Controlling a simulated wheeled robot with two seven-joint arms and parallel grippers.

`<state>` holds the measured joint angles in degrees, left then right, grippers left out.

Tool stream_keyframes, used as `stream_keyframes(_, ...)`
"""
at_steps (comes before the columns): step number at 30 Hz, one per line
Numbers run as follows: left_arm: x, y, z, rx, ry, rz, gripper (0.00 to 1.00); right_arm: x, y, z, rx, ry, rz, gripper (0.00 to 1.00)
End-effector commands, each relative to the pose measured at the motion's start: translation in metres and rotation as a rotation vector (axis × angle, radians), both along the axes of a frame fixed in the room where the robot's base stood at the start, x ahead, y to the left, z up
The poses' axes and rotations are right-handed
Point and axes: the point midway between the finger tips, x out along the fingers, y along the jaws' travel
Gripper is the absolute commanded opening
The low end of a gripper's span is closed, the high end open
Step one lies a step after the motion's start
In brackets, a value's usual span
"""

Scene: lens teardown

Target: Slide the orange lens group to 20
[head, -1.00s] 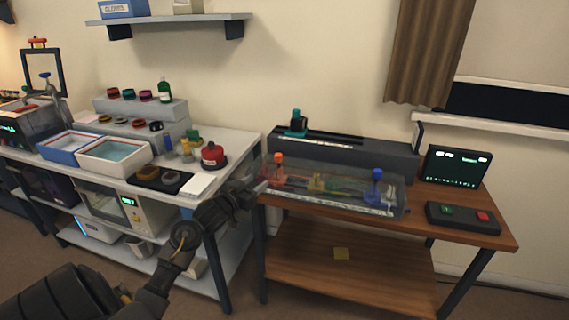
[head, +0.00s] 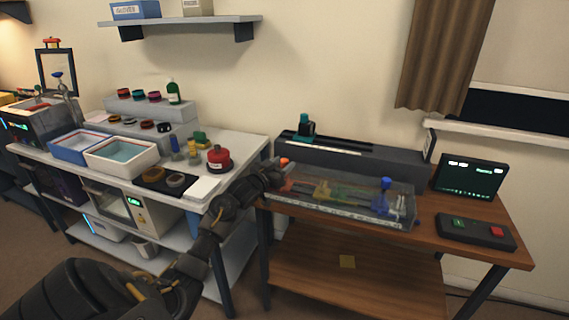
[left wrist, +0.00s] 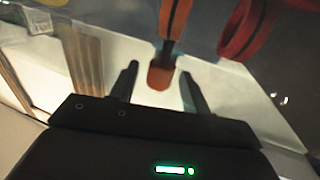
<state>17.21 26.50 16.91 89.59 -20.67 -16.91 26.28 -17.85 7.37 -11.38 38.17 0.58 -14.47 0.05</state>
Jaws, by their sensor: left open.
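The orange lens group shows its orange knob (head: 284,161) at the left end of a clear-covered lens bench (head: 340,213) on the wooden table. In the left wrist view its orange knob (left wrist: 160,77) lies between the two dark fingertips of my left gripper (left wrist: 158,80), which is open. Orange rings show above it there. In the head view my left gripper (head: 276,172) is right at the knob and partly hides the orange group. A yellow group (head: 324,192) and a blue group (head: 384,195) stand further right on the bench. My right gripper is not in view.
A dark rail unit with a teal carriage (head: 305,127) stands behind the bench. A monitor (head: 470,176) and a button box (head: 476,231) are at the right. The white bench with trays (head: 121,167) and a red flask (head: 218,159) is at the left.

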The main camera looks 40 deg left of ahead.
Motion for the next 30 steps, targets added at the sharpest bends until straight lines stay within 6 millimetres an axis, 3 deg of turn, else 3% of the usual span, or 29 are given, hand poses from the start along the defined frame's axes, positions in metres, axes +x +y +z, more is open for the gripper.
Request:
stream_keyframes(4, 0.0118, -0.0003, 0.0, -0.001, 0.001, -0.001, 0.47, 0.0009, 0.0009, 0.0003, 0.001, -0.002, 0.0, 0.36)
stream_keyframes(14, 0.014, -0.0001, -0.0003, 0.0, 0.001, -0.001, 0.46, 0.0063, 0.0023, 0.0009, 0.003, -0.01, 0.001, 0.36)
stream_keyframes(24, 0.0137, -0.0001, -0.0003, 0.0, 0.001, -0.001, 0.01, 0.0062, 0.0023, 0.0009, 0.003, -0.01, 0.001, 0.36)
stream_keyframes(30, 0.0141, -0.0026, 0.0006, 0.0, 0.001, -0.002, 0.0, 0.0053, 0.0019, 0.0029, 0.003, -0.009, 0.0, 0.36)
